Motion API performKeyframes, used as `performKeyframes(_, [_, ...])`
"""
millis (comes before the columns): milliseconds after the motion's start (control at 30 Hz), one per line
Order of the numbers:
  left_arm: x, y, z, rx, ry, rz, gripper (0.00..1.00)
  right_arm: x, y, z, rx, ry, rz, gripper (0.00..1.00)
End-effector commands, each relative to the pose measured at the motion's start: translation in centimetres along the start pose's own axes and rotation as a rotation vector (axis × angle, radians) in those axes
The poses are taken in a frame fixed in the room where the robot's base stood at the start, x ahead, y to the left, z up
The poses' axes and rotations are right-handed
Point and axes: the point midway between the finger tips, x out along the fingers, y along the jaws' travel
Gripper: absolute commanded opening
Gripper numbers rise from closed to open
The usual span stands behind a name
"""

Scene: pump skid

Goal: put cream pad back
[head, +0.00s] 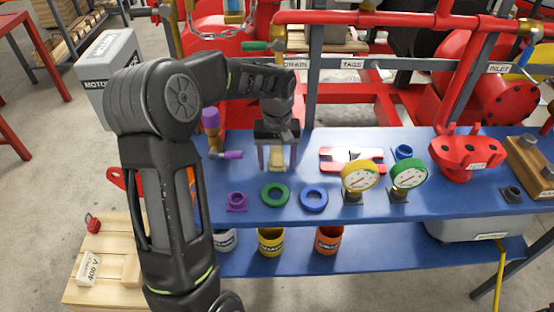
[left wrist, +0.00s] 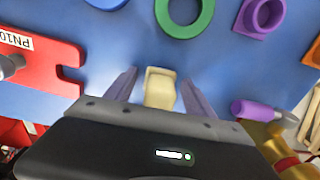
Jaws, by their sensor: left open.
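The cream pad (head: 277,158) is a small pale block at the blue bench top, below my left gripper (head: 277,160). In the left wrist view the pad (left wrist: 160,88) lies between the two fingers of my left gripper (left wrist: 158,88), with a gap on each side. The gripper is open and points down at the bench. Part of the pad is hidden by the gripper body. My right gripper is not in view.
A purple-handled valve (head: 213,135) stands close left of the gripper, and a red plate (head: 330,165) lies to its right. Green (head: 275,195) and blue (head: 314,198) rings and a purple fitting (head: 237,201) sit in front. Two gauges (head: 360,177) stand further right.

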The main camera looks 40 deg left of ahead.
Motion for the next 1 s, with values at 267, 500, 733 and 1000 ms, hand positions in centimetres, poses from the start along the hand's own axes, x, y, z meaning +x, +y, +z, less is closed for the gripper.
performKeyframes(267, [-1.3, 0.0, -0.1, 0.0, 0.003, 0.0, 0.63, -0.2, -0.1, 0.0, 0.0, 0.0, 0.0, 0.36])
performKeyframes(500, [-5.6, 0.1, -0.1, 0.0, 0.005, 0.002, 0.63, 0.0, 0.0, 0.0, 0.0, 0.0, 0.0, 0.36])
performKeyframes(733, [-10.2, 0.1, -0.1, 0.0, 0.004, 0.002, 0.63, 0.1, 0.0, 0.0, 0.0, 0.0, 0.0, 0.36])
performKeyframes(1000, [-12.4, 0.0, 0.0, 0.0, 0.0, 0.001, 0.63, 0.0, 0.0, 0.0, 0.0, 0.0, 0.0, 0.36])
